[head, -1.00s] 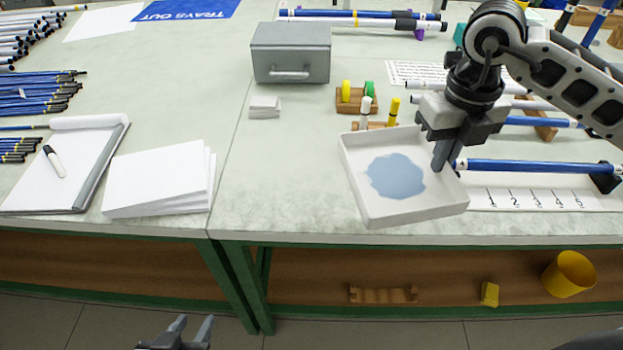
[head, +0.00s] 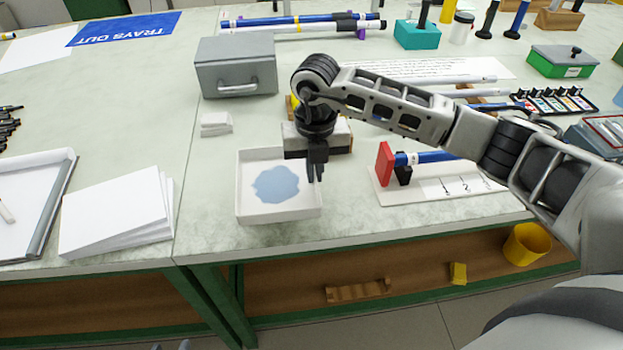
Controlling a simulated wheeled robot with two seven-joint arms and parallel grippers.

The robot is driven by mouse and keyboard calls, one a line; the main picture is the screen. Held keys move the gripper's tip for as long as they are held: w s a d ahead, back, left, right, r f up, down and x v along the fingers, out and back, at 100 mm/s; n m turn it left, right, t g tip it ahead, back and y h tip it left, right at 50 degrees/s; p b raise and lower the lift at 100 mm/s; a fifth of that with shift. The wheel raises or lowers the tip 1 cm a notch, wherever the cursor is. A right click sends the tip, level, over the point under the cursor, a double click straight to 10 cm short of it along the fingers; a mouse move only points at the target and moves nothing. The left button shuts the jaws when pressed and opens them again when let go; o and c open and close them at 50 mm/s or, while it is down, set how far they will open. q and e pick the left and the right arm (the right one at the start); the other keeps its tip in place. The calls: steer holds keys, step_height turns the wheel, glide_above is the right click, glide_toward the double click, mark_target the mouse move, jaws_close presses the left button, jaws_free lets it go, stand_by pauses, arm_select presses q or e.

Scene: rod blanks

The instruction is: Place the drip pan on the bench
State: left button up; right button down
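The drip pan (head: 243,190) is a shallow white square tray with a blue-grey patch on its floor. It is level over the front part of the bench (head: 205,190), right of the paper stack. I cannot tell whether its base touches the bench top. My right gripper (head: 316,178) points down at the pan's right wall, with its fingers shut on that wall. The arm hides part of the bench behind it. My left gripper (head: 170,347) shows only as two separated fingertips at the bottom edge, empty and well below the bench top.
A grey metal box (head: 236,66) and a small white block (head: 215,124) stand behind the pan. A paper stack (head: 117,212) lies to the left. A numbered board (head: 450,187) with a red block (head: 385,164) and blue rod is to the right. Bench is clear left of the pan.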

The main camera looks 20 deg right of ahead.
steer(key=shift+w+a+f, duration=0.15)
steer(key=shift+a+f, duration=0.05)
steer(key=shift+f, duration=1.65)
steer(key=shift+f, duration=0.15)
steer(key=c, duration=1.6)
jaws_free()
steer(key=shift+c, duration=0.2)
step_height(320, 180, up, 12)
steer(key=shift+a, duration=0.1)
